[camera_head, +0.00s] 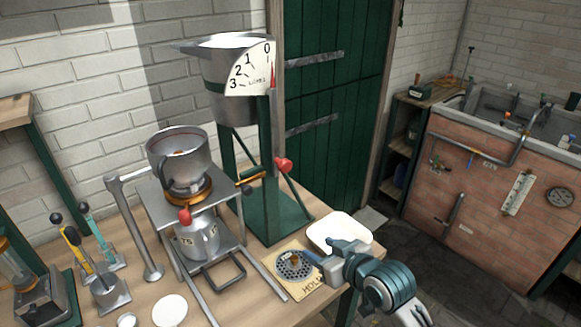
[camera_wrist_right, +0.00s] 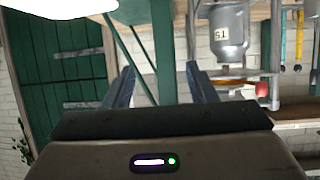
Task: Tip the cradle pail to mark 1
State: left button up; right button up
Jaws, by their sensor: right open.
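The cradle pail (camera_head: 213,78) is a grey metal pail held high in a green stand (camera_head: 262,215). A white dial (camera_head: 248,72) marked 0 to 3 is on its side, and a red pointer (camera_head: 272,82) stands by the 0. The pail looks about upright. A red knob (camera_head: 284,165) sticks out of the stand below it. My right gripper (camera_head: 311,258) is low, in front of the stand's base, apart from the pail and knob. In the right wrist view its fingers (camera_wrist_right: 160,82) are spread with nothing between them. My left gripper is not in view.
A metal funnel (camera_head: 180,160) on a frame stands left of the cradle stand, over a can (camera_head: 198,243) marked T5. A round drain plate (camera_head: 294,264) and white tray (camera_head: 340,232) lie beside my right gripper. Levers (camera_head: 75,240) stand at left. A brick sink (camera_head: 490,170) is at right.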

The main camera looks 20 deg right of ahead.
aim_at(287, 169)
jog(key=w+r+n+t+y, duration=0.1)
jog(key=w+r+t+y, duration=0.45)
jog(key=r, duration=0.85)
jog(key=w+a+h+p, duration=0.1)
jog(key=w, duration=0.2)
jog(key=w+a+p, duration=0.1)
jog(key=w, duration=0.2)
jog(key=w+a+g+h+p, duration=0.1)
jog(key=w+a, duration=0.1)
jog(key=w, duration=0.2)
jog(key=shift+h, duration=0.35)
jog(key=shift+w+a, duration=0.3)
jog(key=shift+w, duration=0.3)
jog(key=shift+c, duration=0.4)
jog(key=shift+f, duration=0.1)
grip_shut()
